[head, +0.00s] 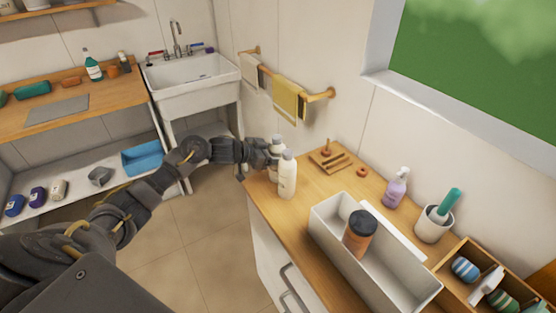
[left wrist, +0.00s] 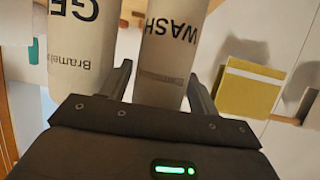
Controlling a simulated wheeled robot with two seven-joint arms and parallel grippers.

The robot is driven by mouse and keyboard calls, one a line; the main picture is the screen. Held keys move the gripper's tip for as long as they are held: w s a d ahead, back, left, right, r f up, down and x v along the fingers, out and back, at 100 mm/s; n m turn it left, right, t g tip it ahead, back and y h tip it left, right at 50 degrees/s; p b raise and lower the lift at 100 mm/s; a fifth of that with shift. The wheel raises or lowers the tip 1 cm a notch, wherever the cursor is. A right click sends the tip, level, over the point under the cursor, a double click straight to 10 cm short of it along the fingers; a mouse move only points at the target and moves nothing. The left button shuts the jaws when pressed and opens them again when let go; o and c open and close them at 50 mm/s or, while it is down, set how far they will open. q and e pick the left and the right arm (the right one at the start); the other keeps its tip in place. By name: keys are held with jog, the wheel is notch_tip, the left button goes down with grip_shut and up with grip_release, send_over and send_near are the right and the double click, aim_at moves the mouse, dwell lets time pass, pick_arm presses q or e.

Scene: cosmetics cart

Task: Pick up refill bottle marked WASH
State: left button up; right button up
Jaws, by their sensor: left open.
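The white refill bottle marked WASH (left wrist: 172,50) appears upside down in the left wrist view, between the two fingers of my open left gripper (left wrist: 161,82). I cannot tell whether either finger touches it. In the head view, this appears to be the farther white bottle (head: 277,143), partly hidden by my left gripper (head: 270,154) and the nearer bottle. The nearer white bottle (head: 287,176) stands close beside it. Its label, starting with "GE", shows at the left in the left wrist view (left wrist: 82,45), outside the fingers. My right gripper is not in view.
Both bottles stand near the left end of the wooden counter (head: 290,211). A wooden soap rack (head: 327,161), a lilac pump bottle (head: 396,190) and a white cup (head: 433,225) stand farther right. A yellow towel (head: 288,100) hangs behind.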

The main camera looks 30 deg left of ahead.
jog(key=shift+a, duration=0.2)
pick_arm(q)
jog(key=shift+c, duration=0.9)
jog(key=c, duration=0.7)
jog(key=shift+c, duration=0.3)
jog(key=shift+r, duration=0.15)
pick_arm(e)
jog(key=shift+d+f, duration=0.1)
